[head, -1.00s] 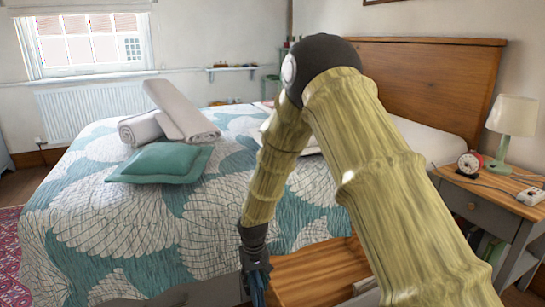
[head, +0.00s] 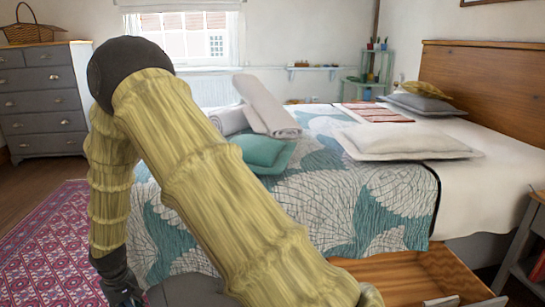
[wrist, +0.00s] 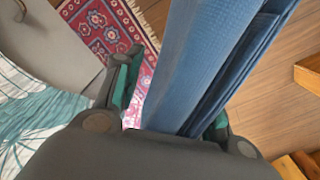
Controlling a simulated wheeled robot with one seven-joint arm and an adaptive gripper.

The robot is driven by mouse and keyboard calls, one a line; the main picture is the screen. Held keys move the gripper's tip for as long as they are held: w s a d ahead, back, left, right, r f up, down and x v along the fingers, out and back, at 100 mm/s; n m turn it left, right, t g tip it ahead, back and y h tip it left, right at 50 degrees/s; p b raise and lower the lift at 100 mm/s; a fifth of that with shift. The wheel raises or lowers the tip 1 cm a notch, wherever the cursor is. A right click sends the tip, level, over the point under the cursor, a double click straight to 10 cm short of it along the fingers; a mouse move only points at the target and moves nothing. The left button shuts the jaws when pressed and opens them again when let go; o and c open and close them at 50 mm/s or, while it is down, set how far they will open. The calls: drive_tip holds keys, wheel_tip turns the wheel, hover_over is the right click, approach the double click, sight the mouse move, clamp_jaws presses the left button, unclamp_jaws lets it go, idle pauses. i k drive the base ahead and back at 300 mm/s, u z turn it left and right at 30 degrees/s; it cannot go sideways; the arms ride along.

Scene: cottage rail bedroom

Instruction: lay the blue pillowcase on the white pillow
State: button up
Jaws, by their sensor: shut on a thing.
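The white pillow (head: 405,142) lies flat on the right part of the bed, near the headboard, with its top bare. My gripper (head: 122,292) is low at the left edge of the head view, over the floor side of the bed and far from the pillow. In the wrist view my gripper (wrist: 172,112) is shut on the blue pillowcase (wrist: 205,60), which hangs in long folds between the fingers. The cloth hides much of the right finger. In the head view the pillowcase is mostly below the picture edge.
The bed (head: 330,215) has a patterned quilt, a teal cushion (head: 262,152) and rolled towels (head: 265,108). A grey pillow (head: 425,103) with a yellow cushion lies behind the white pillow. An open wooden drawer (head: 400,275) juts out at front. A red rug (head: 50,245) covers the left floor.

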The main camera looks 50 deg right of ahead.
sight(382, 134)
drive_tip(key=u, duration=1.15)
drive_tip(key=k, duration=2.15)
drive_tip(key=z, duration=2.1)
drive_tip(key=i, duration=0.25)
drive_tip(key=u, duration=0.05)
